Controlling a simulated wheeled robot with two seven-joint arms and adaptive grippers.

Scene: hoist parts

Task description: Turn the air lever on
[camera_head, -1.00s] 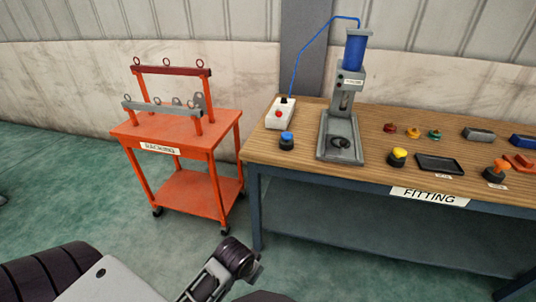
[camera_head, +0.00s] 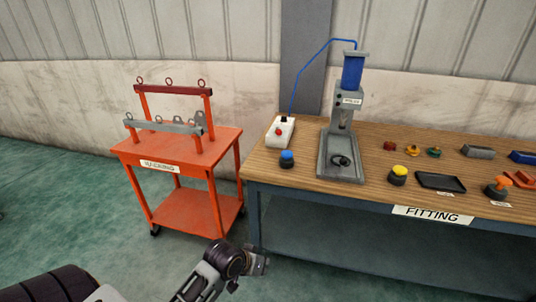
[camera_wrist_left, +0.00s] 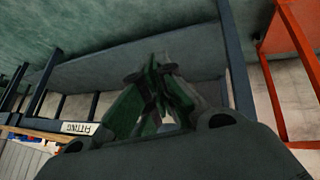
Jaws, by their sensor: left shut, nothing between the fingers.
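A white control box (camera_head: 281,133) with a red button and a small dark lever (camera_head: 284,118) on its top stands at the back left of the wooden bench. A blue hose rises from behind it to the blue cylinder of a grey press (camera_head: 341,140). The lever is too small to tell its position. My left gripper (camera_head: 259,263) is low in front of the bench, below the top and well apart from the box. In the left wrist view its fingers (camera_wrist_left: 160,68) are together and empty, with the bench's lower shelf behind. My right gripper is not in view.
A blue-topped button (camera_head: 287,159) stands in front of the box. Yellow, red and green parts and a black tray (camera_head: 441,182) lie to the right on the bench (camera_head: 300,183). An orange cart (camera_head: 182,151) stands left.

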